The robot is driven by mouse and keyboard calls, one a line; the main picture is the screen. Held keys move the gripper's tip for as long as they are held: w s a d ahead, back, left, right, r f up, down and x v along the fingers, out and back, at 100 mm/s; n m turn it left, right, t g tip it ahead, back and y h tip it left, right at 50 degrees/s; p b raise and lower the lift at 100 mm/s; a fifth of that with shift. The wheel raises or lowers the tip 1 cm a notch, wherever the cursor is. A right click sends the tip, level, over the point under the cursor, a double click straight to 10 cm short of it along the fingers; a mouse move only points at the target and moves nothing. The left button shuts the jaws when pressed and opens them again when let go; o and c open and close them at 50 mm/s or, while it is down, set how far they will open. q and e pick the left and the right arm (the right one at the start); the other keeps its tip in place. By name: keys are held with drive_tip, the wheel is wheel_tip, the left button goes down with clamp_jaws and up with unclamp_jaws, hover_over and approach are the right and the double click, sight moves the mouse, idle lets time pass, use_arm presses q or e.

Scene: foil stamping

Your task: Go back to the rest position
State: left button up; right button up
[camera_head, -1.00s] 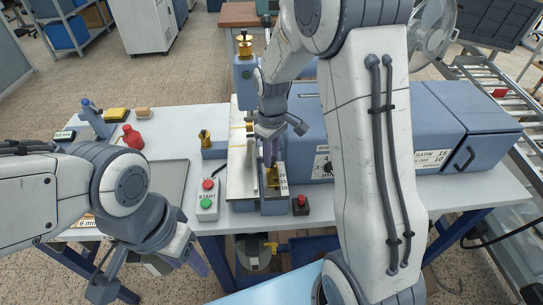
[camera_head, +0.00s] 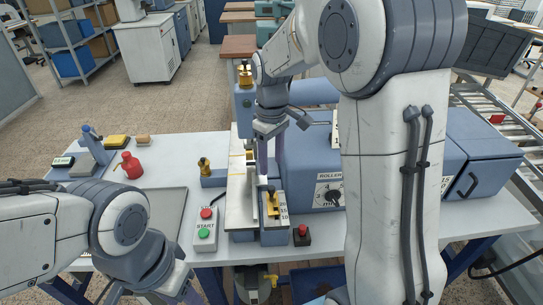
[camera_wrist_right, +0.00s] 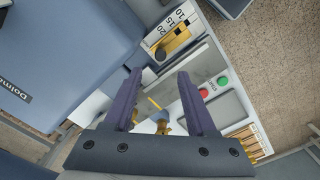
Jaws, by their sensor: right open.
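My right gripper (camera_head: 264,160) hangs above the press's front bed, fingers pointing down. In the right wrist view its two purple fingers (camera_wrist_right: 159,76) are apart with nothing held between them. Below it, a brass slider (camera_head: 272,204) sits on a block with a 20/15/10 scale; in the right wrist view this slider (camera_wrist_right: 174,42) lies beyond the fingertips, apart from them. My left arm comes in at the lower left; its wrist (camera_head: 150,278) is low over the table's front edge, and its fingers are cut off or hidden at the bottom edge.
The blue press (camera_head: 312,160) with a ROLLER dial stands right of the gripper, partly behind my right arm. A START button box (camera_head: 206,230) and a small red-button box (camera_head: 301,236) sit near the front edge. A red bottle (camera_head: 131,165) and a grey tray (camera_head: 165,210) are left.

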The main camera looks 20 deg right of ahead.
drive_tip(key=shift+r, duration=0.95)
drive_tip(key=s+a+f, duration=0.1)
drive_tip(key=s+a, duration=0.4)
drive_tip(key=s, duration=0.3)
drive_tip(key=s+a+f+n, duration=0.1)
drive_tip(key=s+a, duration=0.4)
drive_tip(key=s, duration=0.3)
drive_tip(key=s+a+f+y, duration=0.1)
drive_tip(key=s+a, duration=0.3)
drive_tip(key=s, duration=0.4)
drive_tip(key=shift+a+f, duration=0.25)
drive_tip(key=shift+a, duration=0.15)
drive_tip(key=shift+s+f, duration=0.2)
drive_tip(key=shift+s, duration=0.3)
drive_tip(key=shift+c, duration=0.4)
drive_tip(key=shift+d, duration=0.15)
drive_tip(key=shift+c, duration=0.2)
